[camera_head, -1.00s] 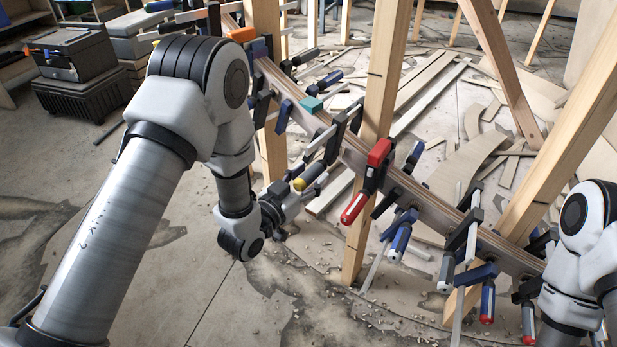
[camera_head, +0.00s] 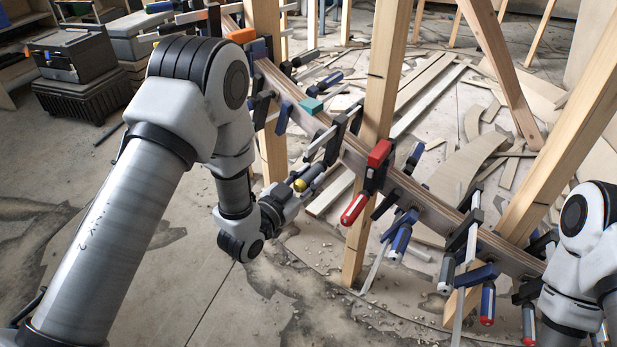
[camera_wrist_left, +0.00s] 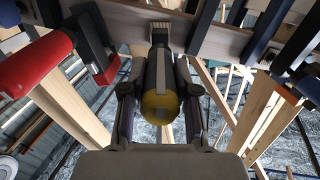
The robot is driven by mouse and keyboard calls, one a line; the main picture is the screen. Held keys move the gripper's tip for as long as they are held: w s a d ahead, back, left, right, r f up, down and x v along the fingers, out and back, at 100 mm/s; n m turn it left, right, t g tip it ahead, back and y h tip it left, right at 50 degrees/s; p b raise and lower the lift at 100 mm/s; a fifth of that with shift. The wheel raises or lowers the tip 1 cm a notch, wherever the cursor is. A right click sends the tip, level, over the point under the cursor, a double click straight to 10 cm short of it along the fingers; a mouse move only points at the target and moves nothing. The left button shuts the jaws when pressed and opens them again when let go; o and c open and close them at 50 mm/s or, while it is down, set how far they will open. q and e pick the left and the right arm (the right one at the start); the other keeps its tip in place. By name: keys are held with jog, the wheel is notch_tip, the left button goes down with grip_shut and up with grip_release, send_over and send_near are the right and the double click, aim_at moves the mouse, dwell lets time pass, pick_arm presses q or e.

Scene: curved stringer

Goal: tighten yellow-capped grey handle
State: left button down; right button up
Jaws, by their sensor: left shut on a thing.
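The yellow-capped grey handle (camera_head: 311,176) belongs to a clamp on the curved wooden stringer (camera_head: 345,158). Its yellow end cap (camera_head: 300,185) faces my left arm. In the left wrist view the yellow cap (camera_wrist_left: 160,106) points at the camera, with the dark grey handle (camera_wrist_left: 160,72) behind it. My left gripper (camera_head: 292,192) is shut on this handle; in the left wrist view its fingers (camera_wrist_left: 160,100) lie along both sides. My right gripper is out of view; only part of my right arm shows at the right edge of the head view.
A red clamp handle (camera_head: 355,208) hangs close to the right, and it shows large at left in the wrist view (camera_wrist_left: 45,75). Several more clamps line the stringer. The floor below is open, with scattered chips.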

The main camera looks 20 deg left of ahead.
pick_arm(q)
jog(key=m, duration=0.6)
jog(key=shift+b, duration=0.35)
jog(key=m+b, duration=0.1)
jog(key=m, duration=0.5)
jog(key=shift+f+m, duration=0.1)
jog(key=shift+m, duration=0.2)
jog(key=m+b, duration=0.2)
jog(key=m, duration=0.4)
jog(key=shift+f+b, duration=0.1)
jog(key=shift+b, duration=0.2)
jog(key=m+b, duration=0.2)
jog(key=m, duration=0.3)
jog(key=shift+m+b, duration=0.3)
jog(key=shift+m, duration=0.1)
jog(key=m+b, duration=0.2)
jog(key=m, duration=0.1)
jog(key=shift+f+m, duration=0.1)
jog(key=shift+m, duration=0.2)
jog(key=m+b, duration=0.5)
jog(key=b, duration=0.7)
jog(key=shift+f, duration=0.15)
jog(key=shift+r+m+b, duration=0.25)
jog(key=shift+m+b, duration=0.15)
jog(key=shift+b, duration=0.15)
jog(key=shift+r, duration=0.1)
